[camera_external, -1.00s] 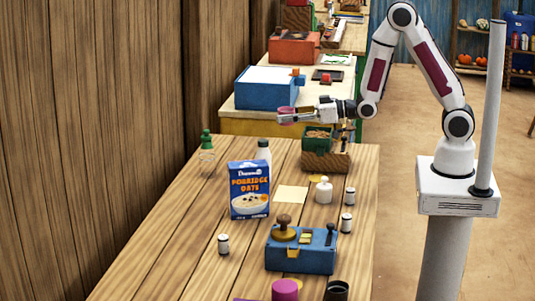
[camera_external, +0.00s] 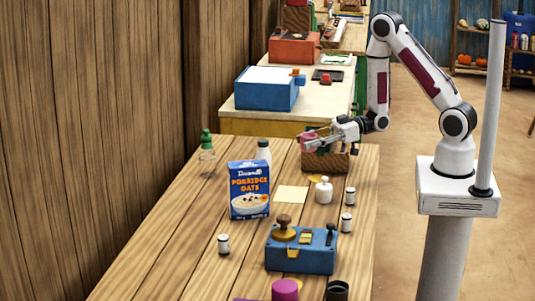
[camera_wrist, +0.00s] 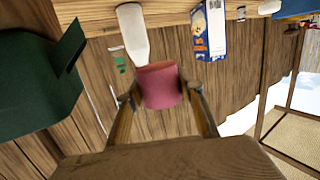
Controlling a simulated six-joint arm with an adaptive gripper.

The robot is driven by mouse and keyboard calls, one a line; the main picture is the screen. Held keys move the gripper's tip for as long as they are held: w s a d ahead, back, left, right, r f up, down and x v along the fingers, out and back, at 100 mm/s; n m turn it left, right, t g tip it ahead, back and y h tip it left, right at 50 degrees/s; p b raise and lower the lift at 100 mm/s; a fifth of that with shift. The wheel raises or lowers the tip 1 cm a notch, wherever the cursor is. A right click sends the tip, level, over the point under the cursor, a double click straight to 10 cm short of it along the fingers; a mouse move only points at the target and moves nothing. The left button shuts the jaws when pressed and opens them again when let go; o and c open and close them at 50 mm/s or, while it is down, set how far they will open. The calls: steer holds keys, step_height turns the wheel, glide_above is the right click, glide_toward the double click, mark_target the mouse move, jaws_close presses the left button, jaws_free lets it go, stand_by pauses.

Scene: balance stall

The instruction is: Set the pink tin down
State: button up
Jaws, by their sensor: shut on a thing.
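The pink tin (camera_external: 308,142) is held in my gripper (camera_external: 314,138), above and in front of the wooden block (camera_external: 326,162) at the far end of the table. In the wrist view the tin (camera_wrist: 160,85) sits between the two fingertips (camera_wrist: 160,92), which touch its sides. A gap between the tin and the table top is hard to judge. A dark green container (camera_wrist: 40,85) shows close at the left of the wrist view; in the outside view my gripper hides most of that spot.
A porridge oats box (camera_external: 249,190), a white-capped bottle (camera_external: 264,152), a green-topped bottle (camera_external: 207,155) and a white jar (camera_external: 323,190) stand nearby. A pale square (camera_external: 292,194) lies on the table. A blue balance device (camera_external: 300,250) stands nearer the front. Bare table lies left of the oats box.

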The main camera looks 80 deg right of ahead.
steer(key=s+a+f+n+g+y, duration=0.2)
steer(key=s+n+g+y, duration=0.2)
steer(key=s, duration=1.2)
steer(key=shift+a+n+g+y, duration=0.2)
steer(key=shift+n+g+y, duration=0.25)
steer(key=shift+y, duration=0.25)
steer(key=shift+f, duration=2.9)
steer(key=shift+f, duration=0.15)
steer(key=shift+f, duration=1.75)
steer(key=shift+f, duration=0.2)
steer(key=o, duration=1.1)
